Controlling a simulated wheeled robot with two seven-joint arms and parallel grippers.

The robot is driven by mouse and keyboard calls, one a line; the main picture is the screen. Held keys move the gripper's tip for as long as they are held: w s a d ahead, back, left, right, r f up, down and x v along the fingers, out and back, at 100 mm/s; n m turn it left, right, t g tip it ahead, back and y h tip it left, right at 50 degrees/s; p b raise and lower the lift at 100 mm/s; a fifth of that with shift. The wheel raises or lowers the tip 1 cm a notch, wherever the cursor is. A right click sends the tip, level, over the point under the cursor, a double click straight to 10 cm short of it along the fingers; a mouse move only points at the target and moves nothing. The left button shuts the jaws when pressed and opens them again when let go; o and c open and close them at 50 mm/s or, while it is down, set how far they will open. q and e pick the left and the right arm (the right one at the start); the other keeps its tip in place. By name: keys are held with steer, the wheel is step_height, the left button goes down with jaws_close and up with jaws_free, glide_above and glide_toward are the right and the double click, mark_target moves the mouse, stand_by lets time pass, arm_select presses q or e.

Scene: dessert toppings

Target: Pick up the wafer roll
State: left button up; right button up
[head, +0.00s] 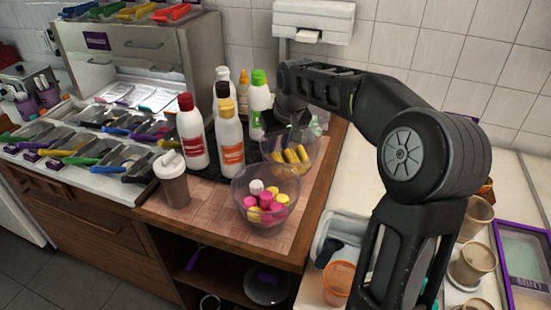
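Several yellow wafer rolls (290,156) lie in a clear bowl (268,145) near the back right of the wooden counter. My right gripper (296,122) is over this bowl, pointing down, just above or behind the rolls. Its fingers are small and dark here, and I cannot tell whether they are open, shut or touching a roll. My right arm comes in from the right and hides what is behind the bowl. My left gripper is not in view.
A nearer clear bowl (249,217) holds pink, yellow and white sweets. Sauce bottles stand left of the rolls, including a red-capped bottle (192,132) and an orange-labelled one (230,140). A brown shaker (173,182) stands at the front left. Topping trays (75,160) fill the far left.

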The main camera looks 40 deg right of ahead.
mark_target(275, 155)
steer(key=shift+f, duration=0.1)
steer(key=shift+w+f, duration=0.15)
steer(key=shift+f, duration=0.15)
steer(key=p+x, duration=0.1)
steer(key=x, duration=0.2)
steer(key=shift+w+d+f+p, duration=0.1)
steer(key=shift+w+f+p, duration=0.05)
steer(key=shift+f+p, duration=0.15)
steer(key=shift+w+f, duration=0.15)
steer(key=shift+f, duration=0.15)
steer(key=shift+c, duration=0.5)
jaws_close()
